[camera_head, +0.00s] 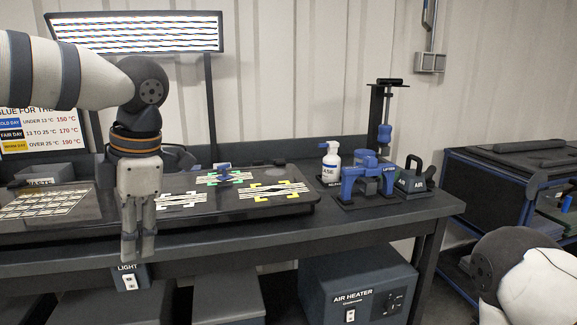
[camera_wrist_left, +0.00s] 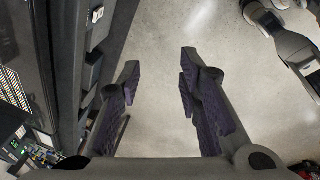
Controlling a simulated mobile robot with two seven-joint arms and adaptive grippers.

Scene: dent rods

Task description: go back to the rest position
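My left gripper (camera_head: 138,250) hangs pointing down in front of the workbench's front edge, above the LIGHT switch box (camera_head: 130,277). In the left wrist view its two fingers (camera_wrist_left: 160,75) stand apart with bare floor showing between them, so it is open and empty. My right arm shows only as a rounded white and dark link at the lower right of the head view. I cannot make out my right gripper.
An air heater (camera_head: 355,290) stands below. A cart (camera_head: 500,185) is at right.

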